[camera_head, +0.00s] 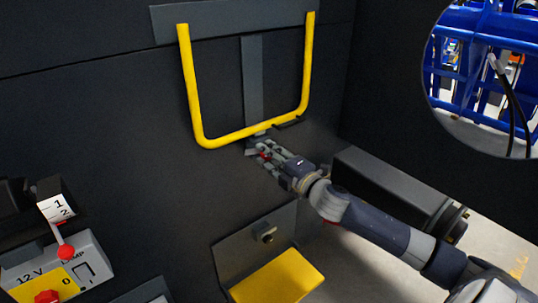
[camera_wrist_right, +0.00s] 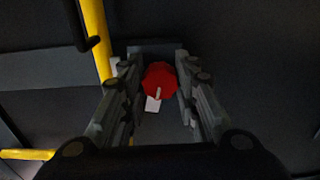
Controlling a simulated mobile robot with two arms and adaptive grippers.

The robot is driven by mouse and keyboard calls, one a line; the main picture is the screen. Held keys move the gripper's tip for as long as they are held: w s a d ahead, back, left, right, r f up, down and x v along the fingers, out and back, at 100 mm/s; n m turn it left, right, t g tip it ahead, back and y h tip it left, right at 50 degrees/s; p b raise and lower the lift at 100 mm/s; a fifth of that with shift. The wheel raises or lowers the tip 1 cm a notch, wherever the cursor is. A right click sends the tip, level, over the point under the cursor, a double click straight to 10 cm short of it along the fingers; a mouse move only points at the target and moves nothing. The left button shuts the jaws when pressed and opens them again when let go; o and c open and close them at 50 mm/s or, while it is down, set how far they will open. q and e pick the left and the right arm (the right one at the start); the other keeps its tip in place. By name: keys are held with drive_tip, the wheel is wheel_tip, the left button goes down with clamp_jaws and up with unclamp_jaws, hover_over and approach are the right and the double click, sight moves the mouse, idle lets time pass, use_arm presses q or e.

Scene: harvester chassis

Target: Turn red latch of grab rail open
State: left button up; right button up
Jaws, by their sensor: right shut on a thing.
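The yellow U-shaped grab rail (camera_head: 190,85) hangs on the dark chassis wall in the head view. It also shows in the right wrist view (camera_wrist_right: 96,40). The red latch (camera_wrist_right: 160,80) sits below the rail's bottom bar, with a small white tag under it. In the head view only a bit of the latch (camera_head: 264,156) shows between the fingers. My right gripper (camera_head: 262,153) is at the latch, its fingers on either side; in the wrist view its fingers (camera_wrist_right: 158,85) are shut on the latch. My left gripper is not in view.
A yellow step (camera_head: 280,278) on a dark bracket is below the gripper. A dark box (camera_head: 390,185) lies behind my right arm. A control panel with a red-knobbed lever (camera_head: 66,252) is at lower left. A round opening at upper right shows blue framework (camera_head: 470,60).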

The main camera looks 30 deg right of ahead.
drive_tip(key=shift+n, duration=1.6)
drive_tip(key=o, duration=1.1)
drive_tip(key=s, duration=0.8)
drive_tip(key=s+d, duration=0.1)
drive_tip(key=s, duration=0.3)
